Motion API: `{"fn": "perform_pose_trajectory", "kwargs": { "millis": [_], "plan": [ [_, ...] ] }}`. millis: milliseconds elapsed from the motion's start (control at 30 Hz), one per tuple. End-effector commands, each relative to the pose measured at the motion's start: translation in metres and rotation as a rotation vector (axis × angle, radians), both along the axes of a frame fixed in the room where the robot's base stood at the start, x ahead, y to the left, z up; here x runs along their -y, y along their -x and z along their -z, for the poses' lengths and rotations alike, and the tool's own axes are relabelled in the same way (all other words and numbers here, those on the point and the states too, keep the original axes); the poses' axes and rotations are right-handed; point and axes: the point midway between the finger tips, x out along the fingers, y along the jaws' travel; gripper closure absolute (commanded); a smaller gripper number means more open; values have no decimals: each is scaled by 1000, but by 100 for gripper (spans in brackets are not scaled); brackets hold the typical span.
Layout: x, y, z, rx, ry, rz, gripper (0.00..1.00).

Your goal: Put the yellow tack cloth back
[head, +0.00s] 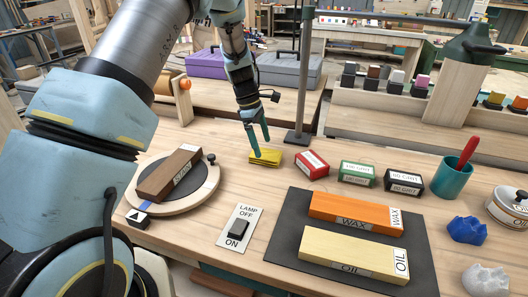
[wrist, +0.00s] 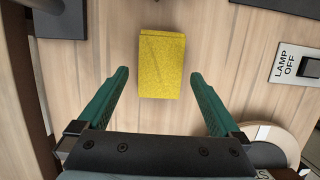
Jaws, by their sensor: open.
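The yellow tack cloth (head: 265,157) lies flat and folded on the wooden bench, left of the red sanding block. My gripper (head: 259,146) is above it at its left side in the head view, fingers pointing down. In the wrist view the cloth (wrist: 161,64) lies ahead of and between the two green fingertips of my gripper (wrist: 158,76). The fingers are wide apart with nothing between them. A gap shows on both sides of the cloth. I cannot tell how high the fingertips are above the bench.
Red (head: 312,164), green (head: 357,173) and black (head: 404,181) grit blocks stand in a row to the right. A dark mat (head: 279,247) holds the wax and oil blocks. A lamp post (head: 304,70) stands behind. A round turntable (head: 205,190) bears a wood block (head: 168,174). A lamp switch (head: 239,228) lies in front.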

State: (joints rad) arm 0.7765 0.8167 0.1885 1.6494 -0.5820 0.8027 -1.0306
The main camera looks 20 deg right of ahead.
Motion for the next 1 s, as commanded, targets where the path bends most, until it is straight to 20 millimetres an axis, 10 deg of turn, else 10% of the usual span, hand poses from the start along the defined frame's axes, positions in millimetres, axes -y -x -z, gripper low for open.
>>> {"fn": "perform_pose_trajectory", "kwargs": {
  "millis": [333, 733, 867, 1000],
  "plan": [
    [-13, -13, -65, 4, 2, 0, 0],
    [-21, -16, -82, 4, 0, 4, 0],
    [-66, -21, -89, 51, 2, 56, 0],
    [-164, -9, -101, 161, -10, 226, 0]
  ]
}}
